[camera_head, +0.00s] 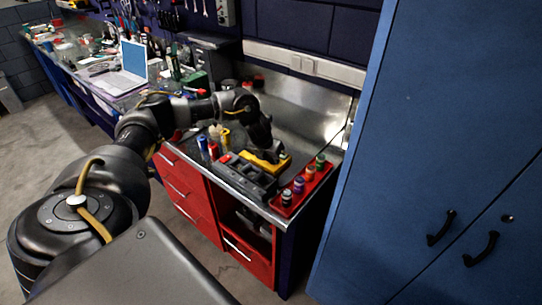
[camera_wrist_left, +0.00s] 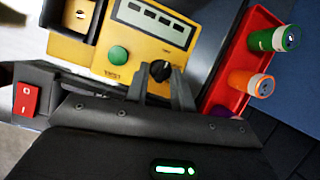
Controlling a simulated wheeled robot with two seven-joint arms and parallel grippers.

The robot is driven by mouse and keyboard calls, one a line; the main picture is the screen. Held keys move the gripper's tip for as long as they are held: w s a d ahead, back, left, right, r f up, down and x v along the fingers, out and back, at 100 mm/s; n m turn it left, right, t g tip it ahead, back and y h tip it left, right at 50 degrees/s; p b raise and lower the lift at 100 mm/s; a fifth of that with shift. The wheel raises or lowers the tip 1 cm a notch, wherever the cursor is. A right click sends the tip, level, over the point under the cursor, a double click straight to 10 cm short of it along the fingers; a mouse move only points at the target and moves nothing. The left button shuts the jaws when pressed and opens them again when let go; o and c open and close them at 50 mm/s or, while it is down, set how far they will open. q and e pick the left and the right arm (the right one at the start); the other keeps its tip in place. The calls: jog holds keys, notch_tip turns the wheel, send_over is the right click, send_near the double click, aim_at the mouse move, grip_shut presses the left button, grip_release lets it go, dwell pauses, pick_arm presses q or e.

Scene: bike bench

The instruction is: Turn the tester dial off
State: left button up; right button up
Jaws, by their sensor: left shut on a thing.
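The yellow tester (camera_head: 272,165) lies on the metal bench top in the head view. In the left wrist view the tester (camera_wrist_left: 200,12) shows a display panel (camera_wrist_left: 155,20), a green button (camera_wrist_left: 118,55) and a black dial (camera_wrist_left: 160,70) with a light pointer mark. My left gripper (camera_head: 264,148) reaches down over the tester from the left. In the left wrist view its two fingers (camera_wrist_left: 160,80) are on either side of the dial and shut on it. The fingers hide the dial's lower part. My right gripper is not in view.
A red tray (camera_wrist_left: 222,84) with several capped bottles stands right beside the tester. A red rocker switch (camera_wrist_left: 25,99) sits on a dark unit at left. Blue and yellow containers (camera_head: 203,143) stand left of the tester. A tall blue cabinet (camera_head: 440,150) bounds the right.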

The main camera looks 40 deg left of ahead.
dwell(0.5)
pick_arm(q)
jog(key=o, duration=0.7)
jog(key=shift+r, duration=0.1)
jog(key=shift+b+v, duration=0.85)
jog(key=shift+v, duration=4.5)
jog(key=shift+w+d, duration=0.1)
